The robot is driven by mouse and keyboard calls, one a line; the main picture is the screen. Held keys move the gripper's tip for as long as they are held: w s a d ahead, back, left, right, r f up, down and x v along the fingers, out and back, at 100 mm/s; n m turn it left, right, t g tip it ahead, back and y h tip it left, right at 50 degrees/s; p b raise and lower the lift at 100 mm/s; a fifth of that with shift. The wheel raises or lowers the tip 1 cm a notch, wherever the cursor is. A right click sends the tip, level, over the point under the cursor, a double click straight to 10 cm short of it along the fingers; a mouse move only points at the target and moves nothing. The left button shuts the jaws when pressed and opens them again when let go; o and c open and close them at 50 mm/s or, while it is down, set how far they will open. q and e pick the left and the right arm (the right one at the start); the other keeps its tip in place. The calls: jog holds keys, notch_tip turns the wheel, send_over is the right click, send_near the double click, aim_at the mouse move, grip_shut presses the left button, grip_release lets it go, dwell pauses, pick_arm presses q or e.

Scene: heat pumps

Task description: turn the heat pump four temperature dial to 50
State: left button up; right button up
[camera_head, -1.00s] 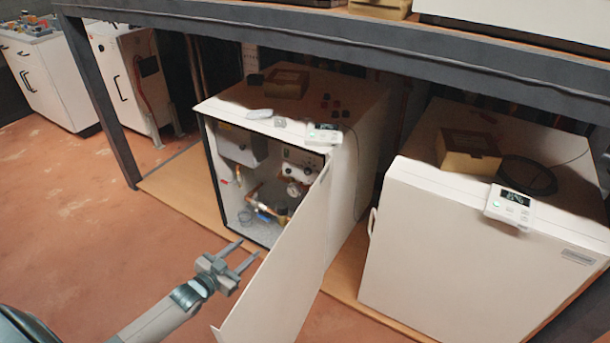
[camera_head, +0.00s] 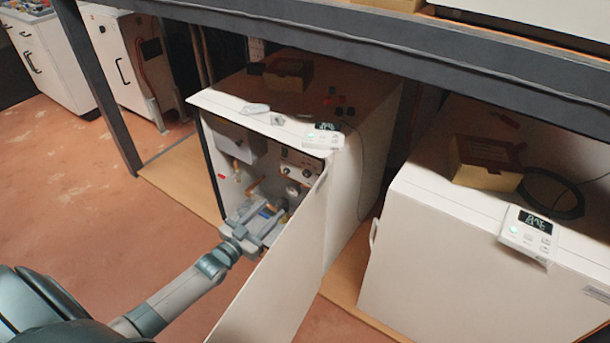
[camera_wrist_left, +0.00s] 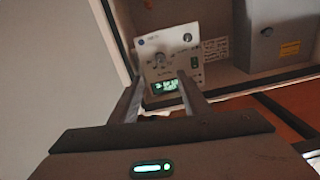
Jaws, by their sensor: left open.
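The open white heat pump cabinet (camera_head: 365,150) stands under the shelf, with its door (camera_head: 275,285) swung outward. Inside is a pale control panel (camera_head: 300,163); it also shows in the left wrist view (camera_wrist_left: 175,42). There the panel has a larger knob (camera_wrist_left: 159,59), a smaller knob (camera_wrist_left: 187,37) and a lit green display (camera_wrist_left: 166,87). I cannot tell which knob is the temperature dial, nor read its setting. My left gripper (camera_head: 268,211) is open and empty at the cabinet opening, left of the door. In the wrist view its fingers (camera_wrist_left: 161,78) point toward the panel, near the larger knob. My right gripper is not in view.
Pipes and fittings lie inside around the gripper. A grey box (camera_wrist_left: 276,35) with a yellow label is beside the panel. The open door is close on the right of my arm. A second white cabinet (camera_head: 450,270), closed, stands right. Floor (camera_head: 120,230) at left is clear.

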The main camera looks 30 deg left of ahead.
aim_at(305, 176)
pick_arm(q)
jog(key=shift+s, duration=0.1)
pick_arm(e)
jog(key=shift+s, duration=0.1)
pick_arm(q)
jog(key=w, duration=0.5)
jog(key=w+d, duration=0.1)
jog(key=w, duration=0.4)
jog(key=w+d+b, duration=0.1)
jog(key=w, duration=0.4)
jog(key=shift+w+d, duration=0.1)
jog(key=shift+w, duration=0.05)
jog(key=shift+w+d, duration=0.1)
jog(key=shift+w, duration=0.9)
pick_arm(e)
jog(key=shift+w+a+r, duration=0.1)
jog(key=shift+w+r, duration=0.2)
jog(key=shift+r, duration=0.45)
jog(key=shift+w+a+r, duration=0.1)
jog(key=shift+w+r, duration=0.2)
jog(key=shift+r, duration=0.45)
pick_arm(q)
jog(key=c, duration=1.1)
